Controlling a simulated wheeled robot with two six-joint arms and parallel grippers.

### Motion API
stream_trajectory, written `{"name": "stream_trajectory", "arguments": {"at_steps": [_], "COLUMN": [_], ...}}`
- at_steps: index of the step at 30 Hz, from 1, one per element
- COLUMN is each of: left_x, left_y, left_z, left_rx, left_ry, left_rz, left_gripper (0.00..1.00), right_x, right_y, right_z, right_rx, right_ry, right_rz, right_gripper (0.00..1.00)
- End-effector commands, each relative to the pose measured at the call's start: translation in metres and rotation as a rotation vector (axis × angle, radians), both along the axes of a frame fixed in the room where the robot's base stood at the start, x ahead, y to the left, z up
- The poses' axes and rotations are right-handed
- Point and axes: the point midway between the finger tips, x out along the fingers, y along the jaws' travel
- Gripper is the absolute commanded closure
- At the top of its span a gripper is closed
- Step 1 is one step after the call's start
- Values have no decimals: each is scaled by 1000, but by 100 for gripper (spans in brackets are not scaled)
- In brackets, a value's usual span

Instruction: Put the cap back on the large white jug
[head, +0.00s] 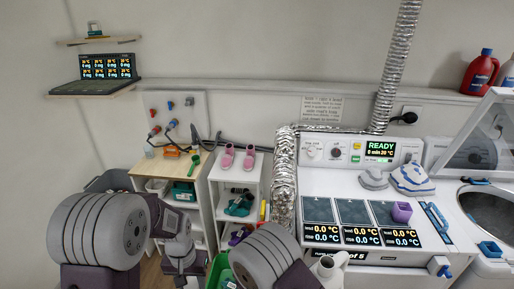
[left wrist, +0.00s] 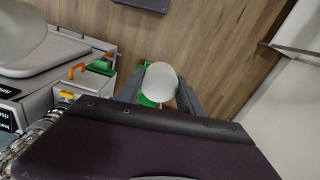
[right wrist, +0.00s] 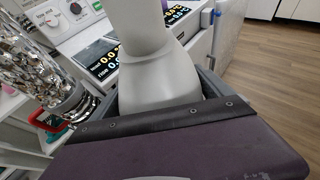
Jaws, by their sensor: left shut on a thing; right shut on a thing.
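The large white jug (head: 328,268) shows at the bottom edge of the head view, right of centre, with only its upper part in frame. In the right wrist view my right gripper (right wrist: 160,92) is shut around the pale jug (right wrist: 155,75), with a finger on each side; the top of its neck is cut off by the frame. In the left wrist view my left gripper (left wrist: 158,90) is shut on a round white thing, which looks like the cap (left wrist: 160,78). In the head view my left gripper (head: 184,268) is low, left of the jug, its fingertips hard to see.
A white machine (head: 400,180) with a sloped panel of displays stands behind and right of the jug. A foil duct (head: 285,185) runs down beside it. A white shelf (head: 238,170) holds pink shoes (head: 228,155). A wooden-topped cabinet (head: 178,165) stands at its left.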

Motion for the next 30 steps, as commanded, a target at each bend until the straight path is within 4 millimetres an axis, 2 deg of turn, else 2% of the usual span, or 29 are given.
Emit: {"name": "stream_trajectory", "arguments": {"at_steps": [17,20,30], "left_x": [0,0,0], "left_y": [0,0,0], "left_z": [0,1,0], "left_rx": [0,0,0], "left_ry": [0,0,0], "left_rz": [0,0,0], "left_gripper": [93,93,93], "right_x": [0,-1,-11], "right_y": [3,14,75], "right_z": [4,15,74], "right_rx": [-2,0,3], "right_ry": [-3,-3,-4], "right_rz": [8,49,285], "right_gripper": [83,83,83]}}
